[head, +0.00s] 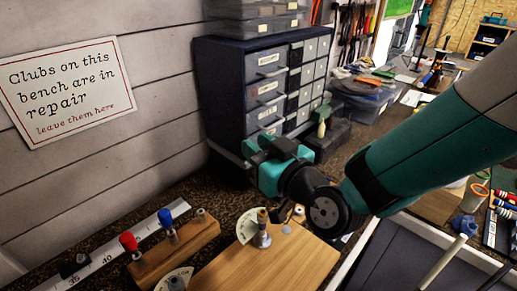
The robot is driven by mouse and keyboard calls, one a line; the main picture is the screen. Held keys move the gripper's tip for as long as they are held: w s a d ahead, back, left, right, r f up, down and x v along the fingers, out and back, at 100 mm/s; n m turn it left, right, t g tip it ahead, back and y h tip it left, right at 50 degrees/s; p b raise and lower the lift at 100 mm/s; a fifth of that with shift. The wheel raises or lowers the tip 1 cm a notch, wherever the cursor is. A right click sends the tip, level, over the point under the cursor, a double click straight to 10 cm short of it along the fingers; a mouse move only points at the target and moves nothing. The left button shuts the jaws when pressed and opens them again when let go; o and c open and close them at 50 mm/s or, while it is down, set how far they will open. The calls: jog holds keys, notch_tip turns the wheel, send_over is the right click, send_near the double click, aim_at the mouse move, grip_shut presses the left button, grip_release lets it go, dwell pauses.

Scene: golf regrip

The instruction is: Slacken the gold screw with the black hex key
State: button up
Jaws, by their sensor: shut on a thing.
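The gold screw (262,213) stands upright on a silver post on a light wooden block (270,266) at bottom centre. A white dial plate (247,226) lies beside it. My gripper (276,148), teal and black, is above and slightly beyond the screw, apart from it. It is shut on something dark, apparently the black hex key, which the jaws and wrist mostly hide. Whether its tip points toward the screw cannot be told.
A wooden rack (176,250) at left holds a red-handled tool (129,243) and a blue-handled tool (167,223). A long ruler (105,252) lies behind it. A drawer cabinet (228,90) stands behind my gripper. A white-rimmed tray (437,237) is at lower right.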

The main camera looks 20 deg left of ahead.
notch_tip(320, 180, down, 6)
jog(key=b, duration=0.5)
jog(key=shift+r, duration=0.2)
jog(key=shift+b, duration=0.6)
dwell(1.3)
